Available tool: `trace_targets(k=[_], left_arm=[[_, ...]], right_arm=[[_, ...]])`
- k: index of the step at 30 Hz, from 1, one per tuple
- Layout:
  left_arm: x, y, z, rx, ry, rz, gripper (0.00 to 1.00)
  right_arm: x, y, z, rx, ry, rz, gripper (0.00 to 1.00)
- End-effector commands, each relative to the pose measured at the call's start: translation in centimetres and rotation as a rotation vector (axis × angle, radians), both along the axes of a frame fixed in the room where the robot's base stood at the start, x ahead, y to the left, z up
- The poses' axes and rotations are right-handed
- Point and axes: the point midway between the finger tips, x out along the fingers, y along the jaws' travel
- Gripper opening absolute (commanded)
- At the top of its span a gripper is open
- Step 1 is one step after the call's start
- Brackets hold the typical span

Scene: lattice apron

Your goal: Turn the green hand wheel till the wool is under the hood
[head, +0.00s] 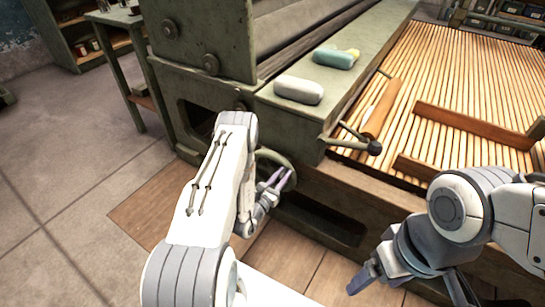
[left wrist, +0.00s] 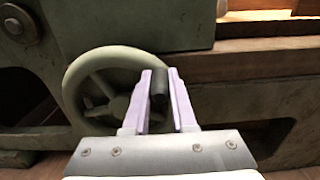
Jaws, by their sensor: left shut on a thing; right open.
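The green hand wheel (head: 277,158) sits low on the green machine's front. Its rim and spokes show in the left wrist view (left wrist: 78,72). My left gripper (head: 279,180) is at the wheel's right side. In the left wrist view its fingers (left wrist: 159,88) are closed around the wheel's dark handle (left wrist: 158,83). My right gripper (head: 408,294) is open and empty, low at the right, partly cut off. The slatted wooden apron (head: 450,75) lies at the upper right. I cannot clearly pick out the wool or the hood.
A pale grey bundle (head: 299,90) and a teal one (head: 334,57) lie on the machine's green ledge. A dark-knobbed lever (head: 374,147) juts out beside a wooden roller (head: 384,108). Brown boards (head: 470,125) lie across the apron. A side table (head: 125,20) stands behind; floor at left is clear.

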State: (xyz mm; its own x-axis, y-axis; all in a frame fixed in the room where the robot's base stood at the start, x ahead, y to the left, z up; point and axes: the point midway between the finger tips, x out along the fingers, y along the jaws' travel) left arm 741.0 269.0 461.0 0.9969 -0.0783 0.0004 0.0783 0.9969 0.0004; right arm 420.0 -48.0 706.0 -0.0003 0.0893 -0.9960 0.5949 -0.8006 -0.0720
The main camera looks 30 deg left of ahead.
Motion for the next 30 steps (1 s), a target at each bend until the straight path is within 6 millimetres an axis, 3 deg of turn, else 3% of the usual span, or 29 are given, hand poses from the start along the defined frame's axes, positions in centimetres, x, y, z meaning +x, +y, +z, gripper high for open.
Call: trace_targets(k=[10, 19, 30], left_arm=[[-0.1, -0.4, -0.4, -0.002, 0.001, -0.003, 0.00], [-0.2, -2.1, -3.5, -0.002, 0.003, -0.004, 0.00], [-0.2, -2.2, -3.7, -0.002, 0.002, -0.003, 0.00]], right_arm=[[0.0, 0.0, -0.2, 0.000, 0.000, 0.000, 0.80], [0.0, 0.0, -2.2, 0.000, 0.000, 0.000, 0.80], [0.0, 0.0, -2.2, 0.000, 0.000, 0.000, 0.80]])
